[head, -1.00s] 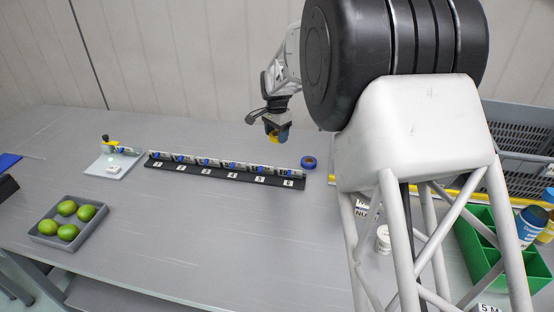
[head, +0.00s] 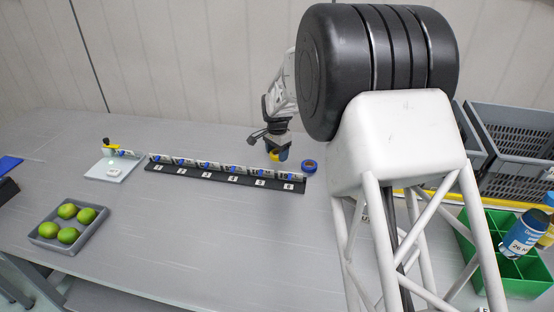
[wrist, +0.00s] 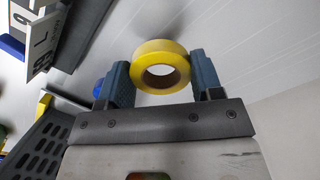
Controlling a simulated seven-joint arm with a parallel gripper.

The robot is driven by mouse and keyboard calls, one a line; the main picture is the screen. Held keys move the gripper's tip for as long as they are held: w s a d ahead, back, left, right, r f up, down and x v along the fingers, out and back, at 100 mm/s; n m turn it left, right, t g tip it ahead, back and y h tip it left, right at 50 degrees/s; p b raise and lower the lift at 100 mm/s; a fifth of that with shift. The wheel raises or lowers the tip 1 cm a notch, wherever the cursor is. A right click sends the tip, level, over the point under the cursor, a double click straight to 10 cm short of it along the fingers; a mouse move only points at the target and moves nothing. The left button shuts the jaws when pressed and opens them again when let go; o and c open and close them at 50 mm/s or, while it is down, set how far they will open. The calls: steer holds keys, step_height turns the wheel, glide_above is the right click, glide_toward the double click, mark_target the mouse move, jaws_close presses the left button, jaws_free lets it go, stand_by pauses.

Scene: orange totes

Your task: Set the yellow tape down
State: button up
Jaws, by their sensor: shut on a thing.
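The yellow tape (wrist: 160,50) is a roll held between the two blue-grey fingers of my gripper (wrist: 160,75) in the wrist view. My gripper is shut on it. In the head view my gripper (head: 278,150) is low over the back of the table, behind the right part of the numbered black rack, with the yellow tape (head: 275,155) at its fingertips. I cannot tell whether the tape touches the table. A blue tape roll (head: 309,166) lies on the table just right of the gripper, by the rack's right end.
The black numbered rack (head: 215,174) runs along the table. A grey tray (head: 45,232) of limes and a pale board (head: 112,168) are at the left. A green divided bin (head: 515,275) and grey crates (head: 515,135) are at the right. The front middle table is clear.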

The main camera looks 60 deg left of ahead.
mark_target(277, 164)
steer(key=shift+f, duration=1.55)
steer(key=shift+f, duration=0.15)
steer(key=o, duration=0.9)
step_height(277, 164, up, 12)
steer(key=shift+r, duration=0.2)
